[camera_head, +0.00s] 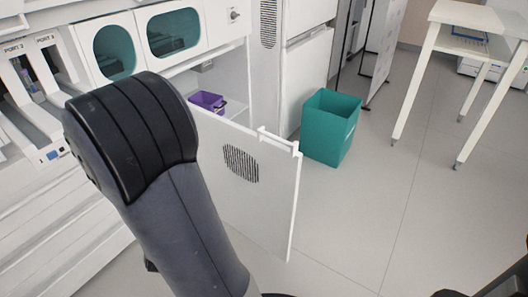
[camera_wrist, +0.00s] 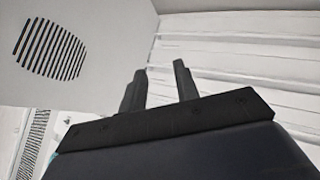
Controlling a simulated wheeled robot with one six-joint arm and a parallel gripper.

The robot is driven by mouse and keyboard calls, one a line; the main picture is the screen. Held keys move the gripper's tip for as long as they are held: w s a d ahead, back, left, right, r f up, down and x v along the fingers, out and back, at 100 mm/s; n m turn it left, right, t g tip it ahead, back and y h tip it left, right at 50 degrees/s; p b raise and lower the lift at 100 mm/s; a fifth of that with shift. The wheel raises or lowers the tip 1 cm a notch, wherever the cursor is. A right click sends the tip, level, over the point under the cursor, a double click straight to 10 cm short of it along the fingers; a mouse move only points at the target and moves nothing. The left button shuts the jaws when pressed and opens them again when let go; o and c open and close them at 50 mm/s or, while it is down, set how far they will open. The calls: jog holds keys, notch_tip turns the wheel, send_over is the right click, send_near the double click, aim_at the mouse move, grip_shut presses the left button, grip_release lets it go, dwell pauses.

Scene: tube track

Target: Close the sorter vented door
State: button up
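The sorter vented door (camera_head: 268,200) is a white panel with a dark slatted vent, and it stands swung open from the sorter (camera_head: 255,60). A small white handle bar (camera_head: 278,141) sits at its top outer corner. The door also fills the upper left of the wrist view (camera_wrist: 110,25). My gripper (camera_wrist: 160,72) shows in the wrist view with its two dark fingers apart and nothing visible between them. It is to the right of the door's vent there, and I cannot tell contact. In the head view my arm hides the gripper and part of the door.
A purple bin (camera_head: 207,101) sits in the open compartment behind the door. A teal bin (camera_head: 331,127) stands on the floor beyond the door's outer edge. A white table (camera_head: 480,15) is at the upper right. The floor to the right of the door is clear.

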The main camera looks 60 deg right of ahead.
aim_at(274, 147)
jog(key=d+r+h, duration=0.1)
jog(key=d+h, duration=0.1)
jog(key=d, duration=0.1)
jog(key=s+d+r+g+h, duration=0.1)
jog(key=d+r+h, duration=0.1)
jog(key=d, duration=0.2)
jog(key=s+d+r+g+h, duration=0.1)
jog(key=d+h, duration=0.1)
jog(key=d, duration=0.2)
jog(key=shift+r+h, duration=0.35)
jog(key=shift+h, duration=0.05)
jog(key=c, duration=0.4)
jog(key=s+d+r+g+h, duration=0.1)
jog(key=s+d+r+g, duration=0.1)
jog(key=s+d+r+g+h, duration=0.1)
jog(key=s+g+h, duration=0.1)
jog(key=s, duration=0.1)
jog(key=s+d+r+g+h, duration=0.2)
jog(key=g, duration=0.1)
jog(key=shift+s+d+r+m, duration=0.15)
jog(key=shift+d+r+m, duration=0.15)
jog(key=shift+d+m, duration=0.1)
grip_shut()
jog(key=d+b, duration=0.1)
jog(key=d, duration=0.3)
jog(key=s+d+b, duration=0.1)
jog(key=d, duration=0.8)
jog(key=shift+s+d+b, duration=0.3)
jog(key=shift+d+b, duration=0.05)
jog(key=shift+b, duration=0.05)
